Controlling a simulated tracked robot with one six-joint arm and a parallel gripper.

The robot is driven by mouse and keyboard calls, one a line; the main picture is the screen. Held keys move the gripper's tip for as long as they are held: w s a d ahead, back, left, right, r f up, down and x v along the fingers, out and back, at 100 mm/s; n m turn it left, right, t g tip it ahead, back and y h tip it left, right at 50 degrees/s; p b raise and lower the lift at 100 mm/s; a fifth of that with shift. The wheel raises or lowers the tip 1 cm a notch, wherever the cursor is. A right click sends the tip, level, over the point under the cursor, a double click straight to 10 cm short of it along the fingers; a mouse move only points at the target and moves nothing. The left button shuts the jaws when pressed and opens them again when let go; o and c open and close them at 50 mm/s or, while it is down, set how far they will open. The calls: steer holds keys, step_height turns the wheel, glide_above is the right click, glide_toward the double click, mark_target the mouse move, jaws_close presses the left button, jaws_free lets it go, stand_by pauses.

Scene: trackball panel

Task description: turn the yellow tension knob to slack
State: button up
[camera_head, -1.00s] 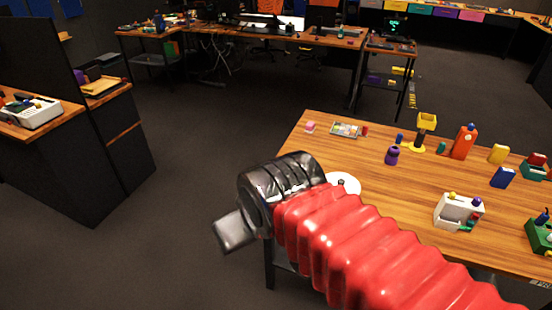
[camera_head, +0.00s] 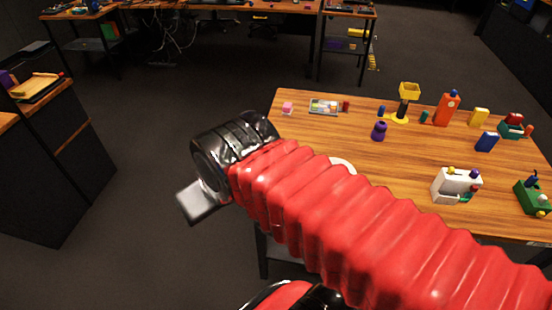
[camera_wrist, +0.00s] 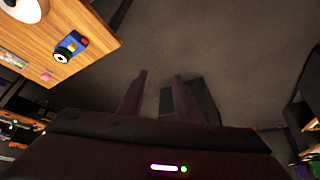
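A white panel box (camera_head: 449,188) stands on the wooden table at the right of the head view. It has a small yellow knob (camera_head: 451,170) on top at its left, a purple ball (camera_head: 475,174) at its right, and small red and green parts on its side. The knob's setting is too small to read. My gripper (camera_head: 203,201) hangs off the table's left side in the head view, well away from the box. The white box is not recognisable there.
The table (camera_head: 400,165) also bears a green box (camera_head: 530,198), a red-orange bottle (camera_head: 446,108), a purple bottle (camera_head: 379,131), a yellow-topped stand (camera_head: 409,90) and a white plate (camera_head: 343,164) partly behind my arm. A dark cabinet (camera_head: 60,180) stands left, with open floor between.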

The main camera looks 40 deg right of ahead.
steer(key=shift+o, duration=0.5)
steer(key=w+d+f+g, duration=0.1)
steer(key=w+d, duration=0.4)
steer(key=d, duration=0.2)
steer(key=w+d+f, duration=0.2)
steer(key=w+d, duration=0.2)
steer(key=d, duration=0.3)
steer(key=w+d+f, duration=0.1)
steer(key=d+f, duration=0.2)
steer(key=d, duration=0.5)
steer(key=d+f+m, duration=0.1)
steer(key=d+f, duration=0.2)
steer(key=d, duration=0.6)
steer(key=shift+w+d+f+h, duration=0.15)
steer(key=shift+w+f+h, duration=0.15)
steer(key=shift+w+f, duration=0.1)
steer(key=shift+x, duration=6.8)
